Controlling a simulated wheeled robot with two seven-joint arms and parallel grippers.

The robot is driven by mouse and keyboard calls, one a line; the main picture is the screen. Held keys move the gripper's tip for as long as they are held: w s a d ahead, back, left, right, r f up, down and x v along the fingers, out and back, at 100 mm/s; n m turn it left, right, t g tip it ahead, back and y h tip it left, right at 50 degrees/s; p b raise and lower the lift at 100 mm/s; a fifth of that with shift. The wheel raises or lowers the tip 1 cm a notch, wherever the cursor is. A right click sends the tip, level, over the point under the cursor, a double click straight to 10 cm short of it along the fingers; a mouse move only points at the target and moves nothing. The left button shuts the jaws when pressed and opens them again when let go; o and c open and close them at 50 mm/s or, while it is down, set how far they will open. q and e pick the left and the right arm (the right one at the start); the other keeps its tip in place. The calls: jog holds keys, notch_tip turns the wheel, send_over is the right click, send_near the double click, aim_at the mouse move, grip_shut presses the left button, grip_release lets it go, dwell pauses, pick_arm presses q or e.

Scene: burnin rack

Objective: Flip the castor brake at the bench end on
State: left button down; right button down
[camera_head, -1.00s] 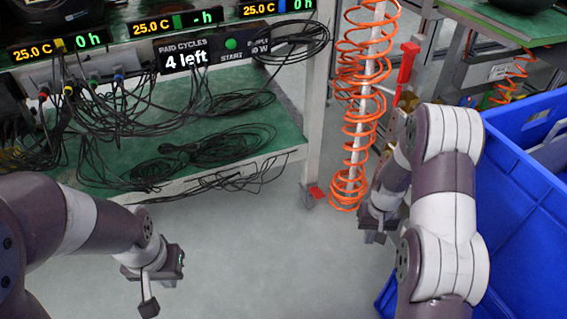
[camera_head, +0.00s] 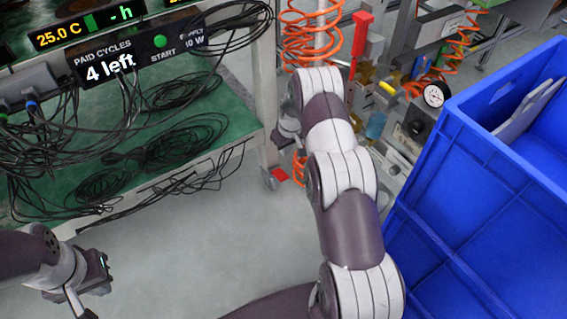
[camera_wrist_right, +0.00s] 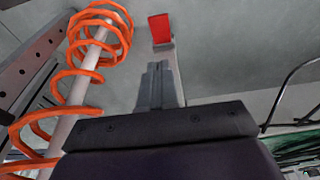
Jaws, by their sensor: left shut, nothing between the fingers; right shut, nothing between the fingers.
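The castor brake is a small red pedal (camera_head: 280,174) on the castor (camera_head: 267,179) at the foot of the bench's right leg (camera_head: 266,110). In the right wrist view the red pedal (camera_wrist_right: 160,29) stands just beyond my right fingertips, with a gap visible in the picture. My right gripper (camera_wrist_right: 158,80) is shut and empty. In the head view my right gripper (camera_head: 287,128) is near the leg, above the pedal, its tips hard to make out. My left gripper (camera_head: 80,303) is shut and empty over the floor at lower left. Whether the pedal is up or down cannot be told.
An orange coiled hose (camera_head: 311,35) hangs around a pale post beside the bench leg, close to my right arm; the hose (camera_wrist_right: 98,45) is left of my fingers. A blue crate (camera_head: 490,190) stands at right. Black cables (camera_head: 180,150) hang off the green shelf.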

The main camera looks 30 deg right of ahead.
jog(key=b, duration=0.7)
send_near(286, 179)
jog(key=w+f, duration=0.2)
jog(key=f, duration=0.1)
jog(key=w+f, duration=0.1)
jog(key=f, duration=0.1)
jog(key=shift+a, duration=0.25)
jog(key=shift+f, duration=0.4)
jog(key=shift+s+f+b, duration=0.15)
jog(key=shift+f+b, duration=0.1)
jog(key=shift+b, duration=0.15)
jog(key=shift+s, duration=0.1)
jog(key=shift+s+f+p, duration=0.3)
jog(key=shift+f+p, duration=0.1)
jog(key=shift+p, duration=0.05)
jog(key=shift+s+d+f, duration=0.1)
jog(key=shift+s+f, duration=0.1)
jog(key=shift+f, duration=0.1)
jog(key=shift+s+f, duration=0.2)
jog(key=shift+f, duration=0.35)
jog(key=shift+s+f, duration=0.2)
jog(key=shift+f, duration=0.35)
jog(key=shift+f, duration=0.1)
